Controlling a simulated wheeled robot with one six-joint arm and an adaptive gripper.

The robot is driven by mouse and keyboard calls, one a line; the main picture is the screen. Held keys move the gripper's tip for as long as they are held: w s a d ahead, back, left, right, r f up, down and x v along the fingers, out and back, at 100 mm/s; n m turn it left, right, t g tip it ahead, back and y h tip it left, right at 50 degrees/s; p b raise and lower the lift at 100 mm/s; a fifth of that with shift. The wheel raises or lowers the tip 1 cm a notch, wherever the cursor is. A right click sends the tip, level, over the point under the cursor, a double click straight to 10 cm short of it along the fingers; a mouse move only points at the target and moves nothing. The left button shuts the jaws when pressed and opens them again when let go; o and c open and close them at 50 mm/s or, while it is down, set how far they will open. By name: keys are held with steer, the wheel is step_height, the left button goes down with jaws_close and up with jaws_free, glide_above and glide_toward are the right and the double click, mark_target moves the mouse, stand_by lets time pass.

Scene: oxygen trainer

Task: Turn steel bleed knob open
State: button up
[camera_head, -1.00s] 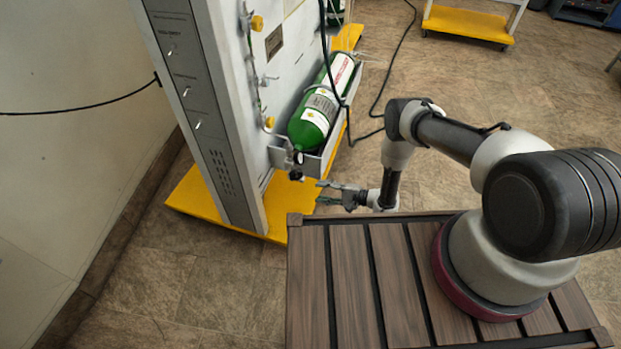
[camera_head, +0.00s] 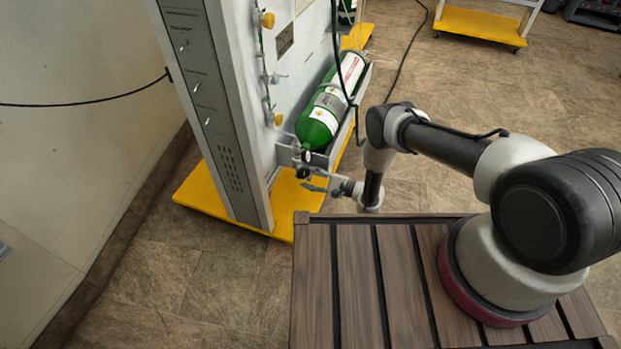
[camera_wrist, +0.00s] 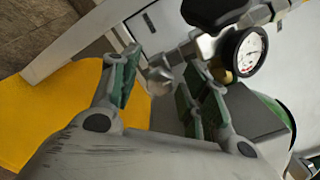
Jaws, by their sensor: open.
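The steel bleed knob (camera_wrist: 160,79) shows in the wrist view, a small bright metal knob on a fitting below a black handwheel (camera_wrist: 211,10). My gripper (camera_wrist: 157,75) is open, its green-padded fingers on either side of the steel knob; I cannot tell whether either touches it. In the head view my gripper (camera_head: 318,184) is beside the valve end of the green cylinder (camera_head: 320,120), and the steel knob is too small to make out there.
The cylinder lies in a grey bracket on the trainer panel (camera_head: 230,160), which stands on a yellow base (camera_head: 280,205). Black hoses hang near the cylinder. My arm reaches over a slatted wooden deck (camera_head: 350,280). Open floor lies at front left.

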steer(key=shift+c, duration=0.5)
jaws_close()
